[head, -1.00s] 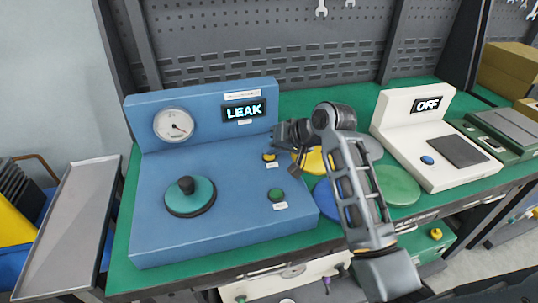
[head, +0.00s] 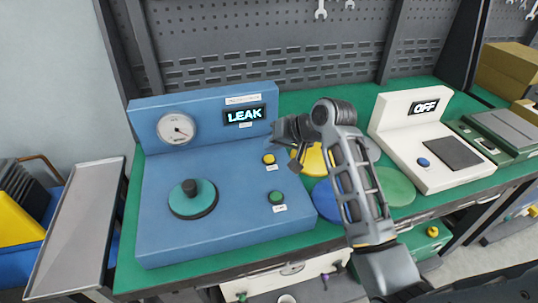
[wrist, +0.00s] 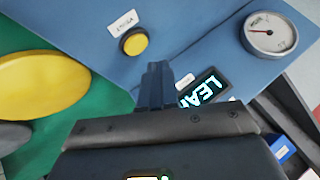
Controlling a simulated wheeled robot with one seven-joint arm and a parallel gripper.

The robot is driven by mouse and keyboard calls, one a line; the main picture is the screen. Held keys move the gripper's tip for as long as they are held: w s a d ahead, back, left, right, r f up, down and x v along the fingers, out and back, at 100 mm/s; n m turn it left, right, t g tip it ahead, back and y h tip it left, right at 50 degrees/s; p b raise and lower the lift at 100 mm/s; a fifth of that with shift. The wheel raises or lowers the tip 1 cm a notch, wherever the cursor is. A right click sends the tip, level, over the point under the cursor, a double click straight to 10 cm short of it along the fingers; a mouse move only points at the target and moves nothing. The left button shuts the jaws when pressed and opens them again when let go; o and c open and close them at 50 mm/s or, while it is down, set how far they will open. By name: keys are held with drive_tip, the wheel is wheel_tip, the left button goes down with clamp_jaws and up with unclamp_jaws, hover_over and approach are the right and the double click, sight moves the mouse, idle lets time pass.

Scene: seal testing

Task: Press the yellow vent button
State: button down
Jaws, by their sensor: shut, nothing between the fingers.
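The yellow vent button (head: 269,159) sits on the sloped top of the blue seal tester (head: 225,240), below its lit LEAK display (head: 244,115). In the wrist view the button (wrist: 135,42) is round, in a dark collar, with a white label beside it. My gripper (wrist: 157,68) is shut and empty. Its fingertips lie just beside and below the button in that picture, apart from it. In the head view my gripper (head: 277,140) is over the tester's right side, near the button; its fingers are partly hard to make out.
The tester also has a green button (head: 277,197), a teal knobbed disc (head: 193,200) and a gauge (head: 176,129). Yellow (head: 313,160), blue and green discs lie to the right, partly behind my arm. A white device (head: 430,150) reading OFF stands farther right.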

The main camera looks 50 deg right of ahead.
sight(272, 159)
drive_tip(key=shift+r+p, duration=1.7)
drive_tip(key=shift+r, duration=0.3)
drive_tip(key=shift+f, duration=0.1)
